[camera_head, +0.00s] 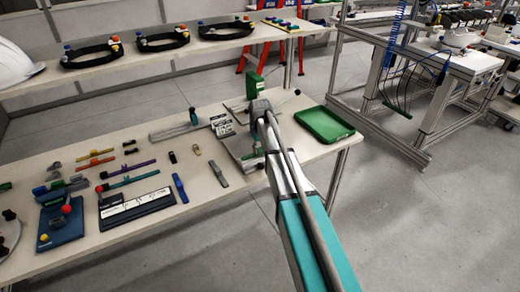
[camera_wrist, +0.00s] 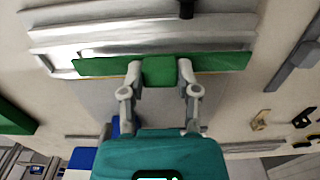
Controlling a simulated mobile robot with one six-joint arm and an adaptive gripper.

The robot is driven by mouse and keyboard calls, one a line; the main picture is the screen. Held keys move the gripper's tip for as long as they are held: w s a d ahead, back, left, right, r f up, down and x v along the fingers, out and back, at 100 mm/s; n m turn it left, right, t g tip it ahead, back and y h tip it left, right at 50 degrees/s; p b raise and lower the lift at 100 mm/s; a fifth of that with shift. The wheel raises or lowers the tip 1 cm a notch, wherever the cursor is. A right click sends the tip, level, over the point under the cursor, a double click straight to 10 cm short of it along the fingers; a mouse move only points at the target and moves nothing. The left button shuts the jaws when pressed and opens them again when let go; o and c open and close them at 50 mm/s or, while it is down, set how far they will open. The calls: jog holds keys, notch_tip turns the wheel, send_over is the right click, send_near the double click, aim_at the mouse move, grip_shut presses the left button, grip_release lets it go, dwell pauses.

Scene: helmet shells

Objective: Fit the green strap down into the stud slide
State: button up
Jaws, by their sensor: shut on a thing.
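My gripper (camera_wrist: 160,72) is shut on the raised middle block of the green strap (camera_wrist: 218,65) in the wrist view. The strap runs left to right, long and flat, with both ends free of the fingers. It lies across the near edge of a stepped grey metal fixture (camera_wrist: 130,36), which looks like the stud slide. Whether the strap is seated in it or just above it, I cannot tell. In the head view the grey fixture (camera_head: 241,147) is partly behind my arm, and my fingertips and most of the strap are hidden.
A green tray (camera_head: 324,125) lies right of the fixture near the table's end. A green upright block (camera_head: 254,83) stands behind it. Straps, tools and a dark blue board (camera_head: 61,222) cover the left table. A shelf (camera_head: 130,56) with headbands is behind.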

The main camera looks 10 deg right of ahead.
jog(key=shift+f+b, duration=0.85)
jog(key=shift+f, duration=0.05)
jog(key=o, duration=1.1)
jog(key=shift+c, duration=0.2)
jog(key=s+r+m+p, duration=0.1)
jog(key=s+r+p, duration=0.2)
jog(key=s, duration=1.1)
jog(key=s+r+m+p, duration=0.2)
jog(key=s+r+p, duration=0.1)
jog(key=s, duration=1.2)
jog(key=shift+a+r+m, duration=0.2)
jog(key=shift+a+m, duration=0.1)
